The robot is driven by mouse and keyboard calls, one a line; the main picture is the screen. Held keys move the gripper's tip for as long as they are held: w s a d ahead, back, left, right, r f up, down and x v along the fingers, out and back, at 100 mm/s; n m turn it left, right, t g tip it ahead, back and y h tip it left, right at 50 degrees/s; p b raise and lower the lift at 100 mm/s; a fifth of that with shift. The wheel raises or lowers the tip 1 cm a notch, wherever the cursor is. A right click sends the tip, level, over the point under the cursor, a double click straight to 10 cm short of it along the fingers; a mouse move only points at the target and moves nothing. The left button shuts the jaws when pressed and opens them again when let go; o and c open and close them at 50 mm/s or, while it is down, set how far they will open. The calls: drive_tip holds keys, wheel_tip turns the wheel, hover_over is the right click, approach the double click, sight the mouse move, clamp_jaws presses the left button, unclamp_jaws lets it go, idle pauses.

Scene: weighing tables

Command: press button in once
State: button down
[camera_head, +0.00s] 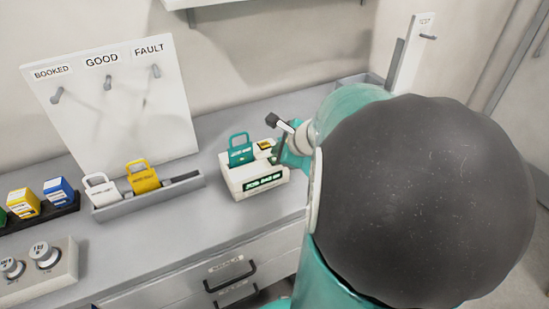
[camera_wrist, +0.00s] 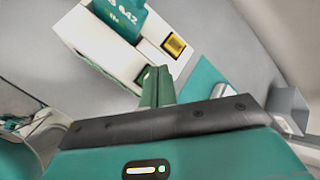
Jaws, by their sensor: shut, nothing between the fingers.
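A white weighing device (camera_head: 247,187) stands on the grey counter, with a green display on its front and a teal handled tag (camera_head: 241,152) on top. Its yellow button (camera_head: 266,144) in a dark frame is on the top right; the button shows clearly in the wrist view (camera_wrist: 174,45). A second small dark square (camera_wrist: 147,76) lies below it there, partly hidden by my fingers. My gripper (camera_wrist: 156,80) is shut and empty, its tips close to that dark square; contact cannot be told. In the head view my gripper (camera_head: 279,154) is at the device's right side, partly hidden by my arm.
Left of the device is a grey tray (camera_head: 151,202) with a white and a yellow tag. Farther left are coloured boxes (camera_head: 59,192) and a unit with knobs (camera_head: 43,255). A white hook board (camera_head: 112,105) stands behind. Drawers (camera_head: 229,274) are below.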

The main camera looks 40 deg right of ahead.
drive_tip(key=shift+r, duration=2.5)
